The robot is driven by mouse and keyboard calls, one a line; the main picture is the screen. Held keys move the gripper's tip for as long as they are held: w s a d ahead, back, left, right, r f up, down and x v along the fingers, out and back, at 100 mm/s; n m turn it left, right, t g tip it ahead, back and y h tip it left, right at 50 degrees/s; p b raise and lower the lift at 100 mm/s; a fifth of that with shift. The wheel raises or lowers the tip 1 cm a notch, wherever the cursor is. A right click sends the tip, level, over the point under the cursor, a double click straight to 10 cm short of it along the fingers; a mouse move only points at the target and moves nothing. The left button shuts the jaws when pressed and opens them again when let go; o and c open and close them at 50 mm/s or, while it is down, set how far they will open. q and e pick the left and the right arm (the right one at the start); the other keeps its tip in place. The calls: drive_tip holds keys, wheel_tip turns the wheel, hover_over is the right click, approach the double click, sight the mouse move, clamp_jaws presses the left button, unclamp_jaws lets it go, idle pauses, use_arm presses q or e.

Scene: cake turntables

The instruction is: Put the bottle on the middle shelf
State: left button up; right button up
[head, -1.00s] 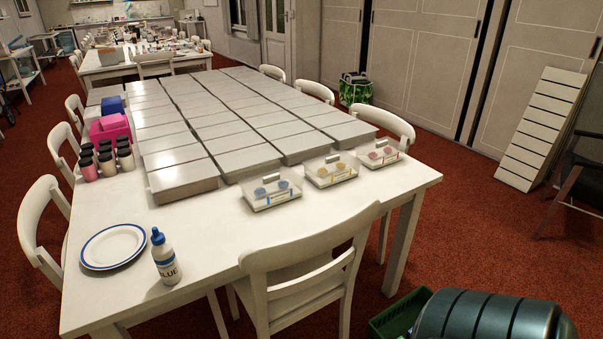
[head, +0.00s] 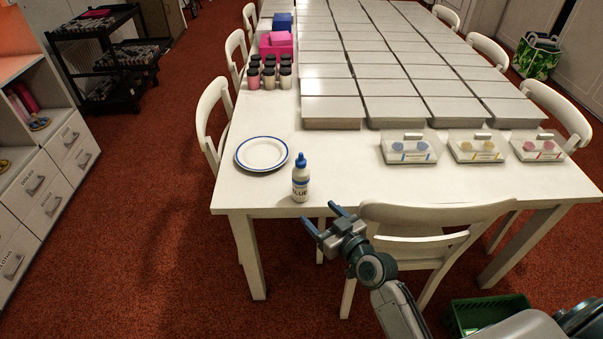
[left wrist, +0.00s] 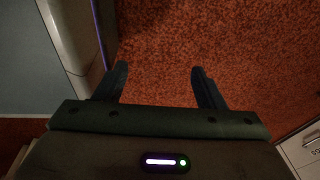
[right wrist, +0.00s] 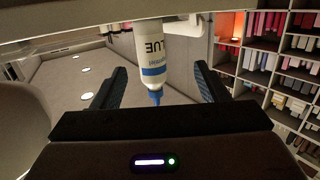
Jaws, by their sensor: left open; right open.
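The bottle (head: 301,180) is white with a blue cap and dark lettering. It stands upright near the table's front edge. My right gripper (head: 321,217) is open and empty, just in front of and below the bottle in the head view. In the right wrist view the bottle (right wrist: 153,50) appears upside down, beyond and between the open fingers (right wrist: 160,72), not gripped. My left gripper (left wrist: 160,68) is open and empty over red carpet; it is out of the head view. A shelf unit (head: 20,68) is partly visible at the left; which shelf is the middle one cannot be told.
A blue-rimmed plate (head: 262,154) lies left of the bottle on the white table (head: 350,180). A chair (head: 435,215) is pushed in beside my right arm. Clear cases (head: 410,148) and grey boxes (head: 333,112) fill the table farther back. Carpet (head: 160,220) is open at left.

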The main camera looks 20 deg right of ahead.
drive_tip(key=t, duration=0.1)
approach(306, 177)
drive_tip(key=w+a, duration=0.1)
drive_tip(key=w, duration=0.1)
drive_tip(key=p+x, duration=0.1)
drive_tip(key=x, duration=0.3)
drive_tip(key=shift+f, duration=0.15)
drive_tip(key=shift+w+a+f, duration=0.1)
drive_tip(key=shift+w, duration=0.15)
drive_tip(key=x, duration=0.1)
drive_tip(key=p+x, duration=0.1)
drive_tip(key=x, duration=0.1)
drive_tip(key=p+x, duration=0.1)
drive_tip(key=x, duration=0.1)
drive_tip(key=shift+d+r, duration=0.2)
drive_tip(key=shift+r, duration=0.2)
drive_tip(key=shift+w+f, duration=0.1)
drive_tip(key=shift+w, duration=0.25)
use_arm(q)
drive_tip(key=s, duration=0.5)
drive_tip(key=shift+s+a+r, duration=0.1)
drive_tip(key=shift+s, duration=0.15)
use_arm(e)
drive_tip(key=shift+s, duration=0.1)
drive_tip(key=shift+c, duration=0.5)
drive_tip(key=c, duration=1)
drive_tip(key=shift+c, duration=0.7)
